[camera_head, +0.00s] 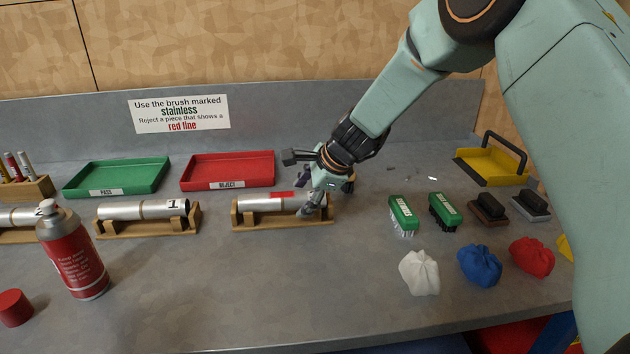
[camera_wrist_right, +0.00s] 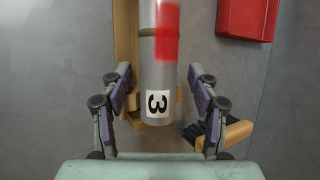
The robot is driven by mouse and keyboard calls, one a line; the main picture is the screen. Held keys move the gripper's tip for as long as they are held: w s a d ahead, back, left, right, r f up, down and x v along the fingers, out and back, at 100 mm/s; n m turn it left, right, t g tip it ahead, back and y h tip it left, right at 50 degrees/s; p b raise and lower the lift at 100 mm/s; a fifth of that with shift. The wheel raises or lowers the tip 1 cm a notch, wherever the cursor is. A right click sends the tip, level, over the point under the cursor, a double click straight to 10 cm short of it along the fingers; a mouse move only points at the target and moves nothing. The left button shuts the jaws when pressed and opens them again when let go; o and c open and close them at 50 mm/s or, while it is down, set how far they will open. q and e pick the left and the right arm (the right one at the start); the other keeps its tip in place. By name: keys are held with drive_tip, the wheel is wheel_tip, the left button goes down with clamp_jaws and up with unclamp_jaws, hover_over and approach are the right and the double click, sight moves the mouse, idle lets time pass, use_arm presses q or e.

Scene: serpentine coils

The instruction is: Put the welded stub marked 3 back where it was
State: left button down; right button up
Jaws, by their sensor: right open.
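The welded stub marked 3 (camera_head: 258,203) is a silver tube with a red patch, lying level in a wooden cradle (camera_head: 270,225) below the red tray. In the right wrist view the stub (camera_wrist_right: 157,78) shows its black 3 on a white label near its end. My right gripper (camera_head: 314,200) is open at the stub's right end. In the right wrist view its fingers (camera_wrist_right: 160,88) stand on either side of the stub with gaps. It hides part of that end in the head view. My left gripper is not in view.
Stubs marked 1 (camera_head: 145,210) and 2 (camera_head: 15,216) lie in cradles on the left. A green PASS tray (camera_head: 118,177) and a red REJECT tray (camera_head: 228,171) stand behind. A spray can (camera_head: 75,255) is front left. Brushes (camera_head: 403,213) and cloths (camera_head: 418,273) are on the right.

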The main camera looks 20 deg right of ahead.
drive_tip(key=p+v, duration=0.5)
drive_tip(key=v, duration=0.7)
drive_tip(key=shift+r, duration=0.2)
